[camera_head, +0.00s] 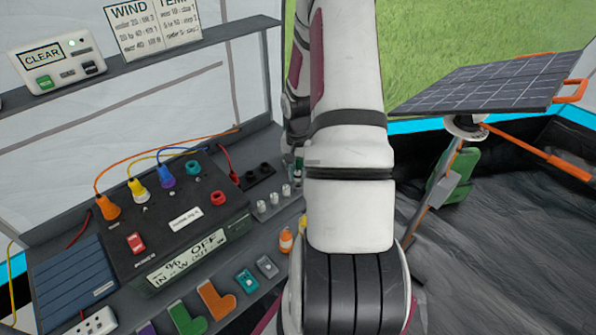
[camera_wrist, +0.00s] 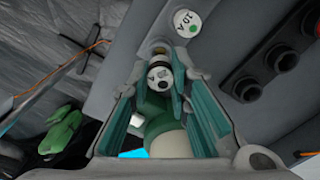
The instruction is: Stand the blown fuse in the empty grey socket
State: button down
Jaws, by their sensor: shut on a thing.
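My gripper (camera_wrist: 167,80) is shut on a fuse (camera_wrist: 159,75) with a white end face, small print and a dark spot on it. A green and white shape shows behind it between the fingers; I cannot tell what it belongs to. A grey fitting (camera_wrist: 157,50) shows just past the fuse, partly hidden; I cannot tell whether the fuse touches it or whether it is the empty socket. A white fuse cap marked 10 A (camera_wrist: 187,22) with a green dot is beside it. In the head view my arm hides the gripper and held fuse.
Black round sockets (camera_wrist: 277,60) stand in a row to the right. In the head view, several white fuses (camera_head: 274,198) stand on the bench near the black control box (camera_head: 150,215). A solar panel (camera_head: 490,82) is at the right.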

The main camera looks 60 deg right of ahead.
jog(key=shift+f+b, duration=0.7)
jog(key=shift+f, duration=0.8)
jog(key=c, duration=1.4)
grip_release()
jog(key=shift+r, duration=0.1)
notch_tip(320, 180, up, 12)
jog(key=shift+f, duration=0.1)
